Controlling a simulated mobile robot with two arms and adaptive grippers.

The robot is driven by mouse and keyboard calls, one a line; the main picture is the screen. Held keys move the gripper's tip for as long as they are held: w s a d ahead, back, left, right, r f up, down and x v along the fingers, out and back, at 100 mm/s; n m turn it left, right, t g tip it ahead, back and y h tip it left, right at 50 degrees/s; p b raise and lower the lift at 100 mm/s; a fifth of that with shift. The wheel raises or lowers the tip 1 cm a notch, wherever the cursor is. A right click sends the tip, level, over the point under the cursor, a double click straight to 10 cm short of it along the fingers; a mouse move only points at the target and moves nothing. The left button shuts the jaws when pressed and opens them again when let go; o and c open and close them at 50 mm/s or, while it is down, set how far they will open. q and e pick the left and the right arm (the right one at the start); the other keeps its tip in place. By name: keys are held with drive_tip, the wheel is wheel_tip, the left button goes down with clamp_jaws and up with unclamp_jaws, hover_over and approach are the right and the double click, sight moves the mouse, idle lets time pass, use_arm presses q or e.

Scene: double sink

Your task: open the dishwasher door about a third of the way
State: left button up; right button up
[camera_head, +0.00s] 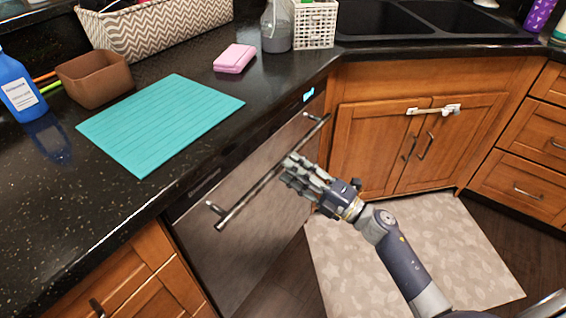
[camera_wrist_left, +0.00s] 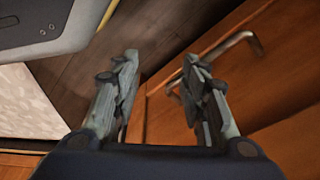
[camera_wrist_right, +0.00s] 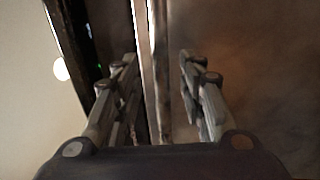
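The dishwasher door (camera_head: 235,245) is a dark steel panel under the counter and looks shut. Its long bar handle (camera_head: 248,196) runs slantwise across the upper part. My right gripper (camera_head: 287,170) is at the handle, right of its middle. In the right wrist view the right gripper's fingers (camera_wrist_right: 158,75) are apart, with the handle bar (camera_wrist_right: 160,40) running between them; I cannot tell whether either finger touches it. My left gripper (camera_wrist_left: 158,75) is out of the head view. In the left wrist view its fingers are apart and empty, in front of wooden cabinet fronts (camera_wrist_left: 235,85).
The black counter (camera_head: 110,215) above holds a teal mat (camera_head: 160,120), a brown box (camera_head: 95,80), a blue bottle (camera_head: 18,85) and a pink sponge (camera_head: 234,58). The sink cabinet (camera_head: 370,145) stands at right, with a patterned floor mat (camera_head: 400,250) before it.

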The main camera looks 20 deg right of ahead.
drive_tip(key=shift+x, duration=1.9)
